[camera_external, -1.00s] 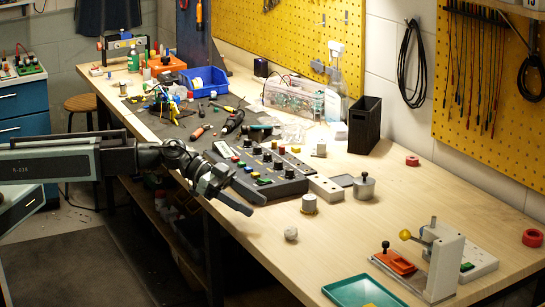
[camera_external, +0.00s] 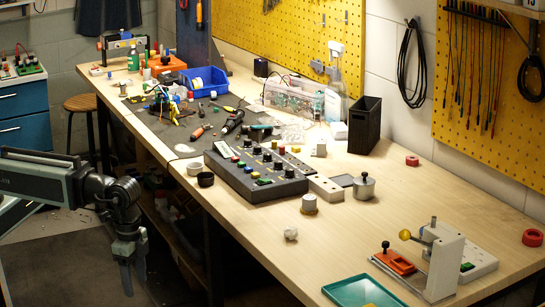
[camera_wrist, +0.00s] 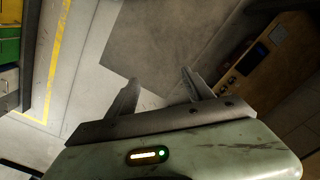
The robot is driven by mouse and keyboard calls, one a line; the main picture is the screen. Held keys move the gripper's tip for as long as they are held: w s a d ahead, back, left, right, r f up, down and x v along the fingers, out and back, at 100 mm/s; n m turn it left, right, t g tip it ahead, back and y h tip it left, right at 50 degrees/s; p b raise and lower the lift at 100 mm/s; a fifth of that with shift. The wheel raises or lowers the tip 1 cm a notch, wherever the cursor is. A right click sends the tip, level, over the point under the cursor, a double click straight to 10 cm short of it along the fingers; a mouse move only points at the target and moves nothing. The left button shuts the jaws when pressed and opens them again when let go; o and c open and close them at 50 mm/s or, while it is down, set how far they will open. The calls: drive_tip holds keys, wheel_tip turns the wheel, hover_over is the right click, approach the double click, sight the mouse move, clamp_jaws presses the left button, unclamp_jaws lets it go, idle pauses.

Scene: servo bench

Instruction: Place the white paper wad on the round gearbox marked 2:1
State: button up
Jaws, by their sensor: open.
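The white paper wad (camera_external: 290,234) lies on the wooden bench near its front edge. Behind it stand two round metal pieces: a short grey cylinder with a yellowish base (camera_external: 309,204) and a wider grey pot shape with a dark knob (camera_external: 364,187). I cannot read a 2:1 mark on either, so I cannot tell which is the gearbox. My gripper (camera_external: 128,280) hangs fingers down off the bench's front side, left of the wad and well apart from it. In the wrist view my gripper (camera_wrist: 158,80) has its fingers spread, with only floor between them.
A black control panel (camera_external: 250,185) with coloured knobs lies left of the round pieces. A teal tray (camera_external: 360,291) and a white fixture with an orange plate (camera_external: 395,262) stand at the front right. A black bin (camera_external: 365,125) is behind. Bare bench surrounds the wad.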

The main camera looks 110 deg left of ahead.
drive_tip(key=m+t+y+p, duration=0.2)
drive_tip(key=m+y+p, duration=0.2)
drive_tip(key=m+p, duration=1.6)
approach(290, 227)
drive_tip(key=m+b, duration=0.3)
drive_tip(key=b+x, duration=0.8)
drive_tip(key=x, duration=0.1)
drive_tip(key=shift+f, duration=0.2)
drive_tip(key=shift+r, duration=0.2)
clamp_jaws()
